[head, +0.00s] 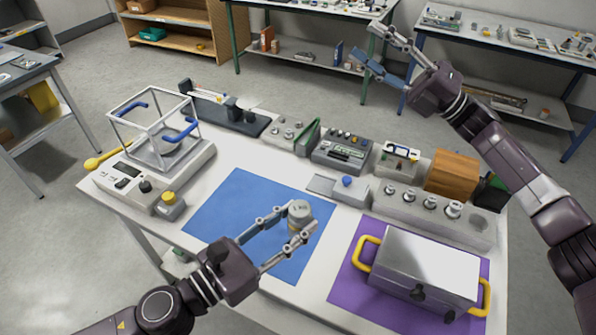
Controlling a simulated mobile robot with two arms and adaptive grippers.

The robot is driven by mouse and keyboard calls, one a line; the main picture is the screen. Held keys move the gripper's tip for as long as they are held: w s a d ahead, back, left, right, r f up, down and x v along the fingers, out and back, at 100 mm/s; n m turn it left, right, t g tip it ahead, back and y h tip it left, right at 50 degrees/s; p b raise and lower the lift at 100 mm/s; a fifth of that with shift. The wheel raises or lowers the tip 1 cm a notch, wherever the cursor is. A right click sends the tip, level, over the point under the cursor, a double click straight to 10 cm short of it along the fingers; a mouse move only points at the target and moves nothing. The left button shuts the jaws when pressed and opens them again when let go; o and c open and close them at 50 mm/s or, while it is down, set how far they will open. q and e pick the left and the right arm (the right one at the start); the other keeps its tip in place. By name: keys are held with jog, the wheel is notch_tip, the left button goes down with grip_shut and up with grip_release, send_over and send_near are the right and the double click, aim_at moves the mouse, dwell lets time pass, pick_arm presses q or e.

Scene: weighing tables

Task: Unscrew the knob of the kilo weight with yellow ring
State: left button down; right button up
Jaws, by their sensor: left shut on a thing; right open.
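The kilo weight (299,209) is a small grey cylinder marked 1 KG, over the blue mat (225,205). A yellowish band shows low on it, partly hidden by a finger. My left gripper (298,219) reaches in from the front left and is shut on the weight, one finger on each side. I cannot tell whether the weight rests on the mat or hangs just above it, and its knob is not clearly visible. My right gripper (368,42) is open and empty, raised high at the upper right, away from the weight.
A balance with a glass-like case (152,148) stands at the left. A row of weights in a grey block (420,212), a wooden block (453,174) and trays line the back. A metal box (415,262) with yellow handles sits on a purple mat (352,288). Much of the blue mat is clear.

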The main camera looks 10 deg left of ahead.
jog(key=s+a+n+g+h, duration=0.8)
jog(key=s+a+g, duration=0.4)
jog(key=s+a, duration=0.6)
jog(key=n+t+h, duration=0.2)
jog(key=t+h, duration=0.4)
jog(key=h, duration=0.8)
send_over(298, 208)
notch_tip(298, 208, down, 12)
jog(key=shift+s+a+r, duration=0.1)
jog(key=shift+a, duration=0.05)
jog(key=shift+d+f+m, duration=0.2)
jog(key=shift+f+m, duration=0.05)
jog(key=shift+m, duration=0.05)
notch_tip(298, 208, down, 8)
jog(key=shift+r, duration=0.2)
jog(key=shift+c, duration=0.2)
